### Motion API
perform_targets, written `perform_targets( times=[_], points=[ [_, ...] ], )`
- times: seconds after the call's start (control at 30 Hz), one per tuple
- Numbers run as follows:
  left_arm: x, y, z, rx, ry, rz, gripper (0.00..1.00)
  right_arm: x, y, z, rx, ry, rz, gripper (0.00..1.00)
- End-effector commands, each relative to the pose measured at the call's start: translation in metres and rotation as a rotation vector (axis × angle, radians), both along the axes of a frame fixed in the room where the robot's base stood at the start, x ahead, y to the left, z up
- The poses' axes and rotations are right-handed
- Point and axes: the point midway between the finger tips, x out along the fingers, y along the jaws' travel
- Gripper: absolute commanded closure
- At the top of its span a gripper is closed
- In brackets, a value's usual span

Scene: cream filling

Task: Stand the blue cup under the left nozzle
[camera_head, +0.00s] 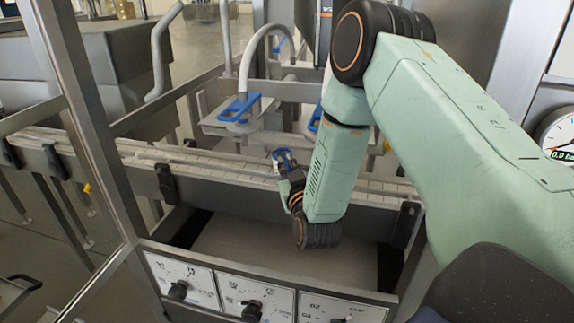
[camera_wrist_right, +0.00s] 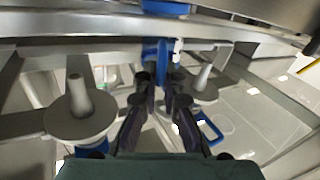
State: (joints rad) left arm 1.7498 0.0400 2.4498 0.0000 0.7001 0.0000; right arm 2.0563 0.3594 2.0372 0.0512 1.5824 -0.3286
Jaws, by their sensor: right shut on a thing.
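The blue cup (camera_head: 282,154) is small and stands out over the conveyor, in the middle of the head view. My right gripper (camera_head: 286,172) is shut on it, reaching in from the front; fingers and links hide part of the cup. In the wrist view the fingers (camera_wrist_right: 159,82) converge on a blue piece that seems to be the cup (camera_wrist_right: 154,52). The left nozzle's blue-topped fixture (camera_head: 238,107) is behind the conveyor, up and left of the cup. A second blue fixture (camera_head: 315,118) is partly hidden by my right arm. My left gripper is not in view.
The conveyor (camera_head: 215,167) runs across the middle, with a metal rail along its front. Control panels with black knobs (camera_head: 251,309) are below it. A metal frame post (camera_head: 85,130) stands at the left. A pressure gauge (camera_head: 557,135) is at the right edge.

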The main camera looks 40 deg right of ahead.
Motion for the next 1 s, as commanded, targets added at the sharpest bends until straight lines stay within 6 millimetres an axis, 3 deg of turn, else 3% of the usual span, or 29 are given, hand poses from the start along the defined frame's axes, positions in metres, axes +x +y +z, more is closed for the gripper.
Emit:
perform_targets(
  times=[1.0],
  points=[
    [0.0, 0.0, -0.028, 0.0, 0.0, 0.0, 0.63, 0.054, 0.046, 0.0, -0.002, -0.003, 0.002, 1.0]
  ],
)
